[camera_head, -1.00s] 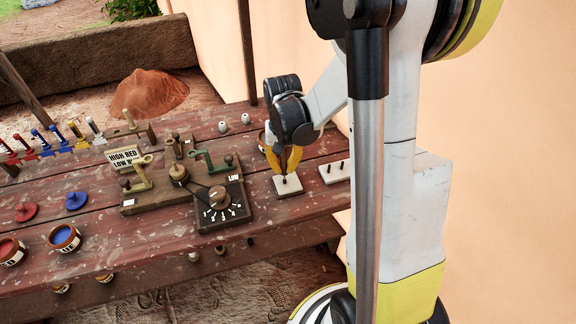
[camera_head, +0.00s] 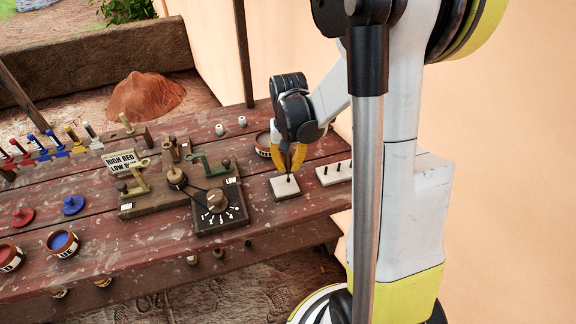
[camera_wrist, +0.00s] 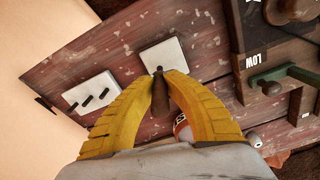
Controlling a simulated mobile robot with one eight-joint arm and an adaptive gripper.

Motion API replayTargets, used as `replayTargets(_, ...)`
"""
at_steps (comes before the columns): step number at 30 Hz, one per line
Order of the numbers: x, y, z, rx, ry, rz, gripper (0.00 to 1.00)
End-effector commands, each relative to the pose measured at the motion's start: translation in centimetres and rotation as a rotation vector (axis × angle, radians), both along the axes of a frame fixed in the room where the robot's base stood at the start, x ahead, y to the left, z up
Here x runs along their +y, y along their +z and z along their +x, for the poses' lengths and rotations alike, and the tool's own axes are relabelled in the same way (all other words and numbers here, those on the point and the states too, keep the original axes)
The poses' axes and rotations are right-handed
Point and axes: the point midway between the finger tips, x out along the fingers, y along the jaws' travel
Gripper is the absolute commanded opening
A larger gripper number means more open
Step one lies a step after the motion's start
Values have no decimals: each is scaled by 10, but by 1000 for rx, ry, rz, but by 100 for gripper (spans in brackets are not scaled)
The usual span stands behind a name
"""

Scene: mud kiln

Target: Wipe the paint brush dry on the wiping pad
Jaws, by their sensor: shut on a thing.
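The paint brush (camera_wrist: 160,97) is brown with a dark tip and points down between my fingers. My gripper (camera_head: 289,155) is shut on it, and its yellow fingers (camera_wrist: 160,80) pinch it from both sides in the wrist view. The plain white square pad (camera_head: 284,190), which looks like the wiping pad, lies on the bench right under the brush. In the wrist view the dark tip overlaps the lower edge of this pad (camera_wrist: 163,52). I cannot tell for sure whether the tip touches it. The fingers hide part of the brush.
A white plate with several black pegs (camera_head: 333,173) lies right of the pad. A pot (camera_head: 263,145) stands behind the gripper. A wooden device with a dial (camera_head: 217,201) and levers sits close left. Paint pots, including a blue one (camera_head: 63,242), stand far left.

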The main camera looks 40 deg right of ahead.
Motion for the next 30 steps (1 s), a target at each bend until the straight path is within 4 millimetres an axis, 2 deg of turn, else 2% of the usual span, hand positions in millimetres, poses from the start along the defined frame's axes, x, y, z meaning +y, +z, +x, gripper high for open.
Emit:
replayTargets(3,0,13,0,0,0,0,0)
replayTargets(21,0,59,0,0,0,0,0)
replayTargets(30,0,62,0,0,0,0,0)
